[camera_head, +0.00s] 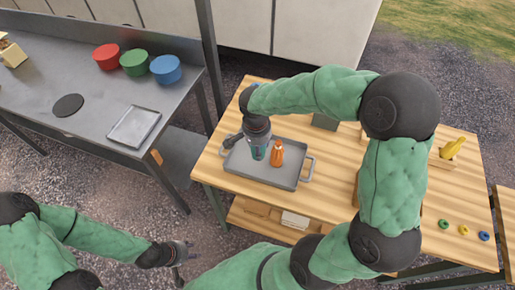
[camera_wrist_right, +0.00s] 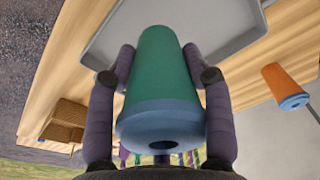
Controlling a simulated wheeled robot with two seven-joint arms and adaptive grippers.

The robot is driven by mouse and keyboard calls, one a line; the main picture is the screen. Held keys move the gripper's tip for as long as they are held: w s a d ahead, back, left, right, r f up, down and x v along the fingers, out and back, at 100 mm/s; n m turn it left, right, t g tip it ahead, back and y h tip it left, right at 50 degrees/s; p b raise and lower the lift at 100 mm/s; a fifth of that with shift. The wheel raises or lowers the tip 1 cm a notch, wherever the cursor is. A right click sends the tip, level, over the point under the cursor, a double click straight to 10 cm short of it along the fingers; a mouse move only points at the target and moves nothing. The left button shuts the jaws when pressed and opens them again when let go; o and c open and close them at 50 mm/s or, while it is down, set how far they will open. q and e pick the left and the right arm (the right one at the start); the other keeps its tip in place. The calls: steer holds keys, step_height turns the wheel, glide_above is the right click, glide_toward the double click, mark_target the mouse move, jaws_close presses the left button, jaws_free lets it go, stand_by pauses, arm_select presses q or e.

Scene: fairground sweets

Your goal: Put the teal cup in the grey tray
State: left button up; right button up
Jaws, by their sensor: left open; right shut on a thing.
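The teal cup (camera_wrist_right: 160,65) has a blue lid-like end with a dark hole. My right gripper (camera_wrist_right: 160,100) is shut on it, with a finger on each side. In the head view the cup (camera_head: 258,153) hangs below that gripper, over the left half of the grey tray (camera_head: 291,184). I cannot tell whether it touches the tray floor. An orange bottle-like thing (camera_head: 277,155) stands in the tray just right of it. My left gripper (camera_head: 182,252) is open and empty, low at the left, away from the wooden table.
The wooden table (camera_head: 340,215) also bears a yellow thing (camera_head: 452,148) and small coloured rings (camera_head: 464,230) at the right. A steel table (camera_head: 95,125) at the left holds red, green and blue bowls (camera_head: 166,70). My right arm hides part of the wooden table.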

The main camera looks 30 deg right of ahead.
steer(key=w+f, duration=0.1)
steer(key=f, duration=0.1)
steer(key=w+d+f, duration=0.1)
steer(key=w, duration=0.1)
steer(key=w+d+f+b, duration=0.1)
steer(key=f, duration=0.1)
steer(key=shift+w+f, duration=0.3)
steer(key=shift+w+d+f+b, duration=0.15)
steer(key=shift+f+b, duration=0.3)
steer(key=shift+f, duration=1.4)
steer(key=o, duration=0.9)
steer(key=shift+f, duration=0.1)
steer(key=shift+c, duration=0.2)
steer(key=o, duration=0.5)
steer(key=shift+c, duration=0.2)
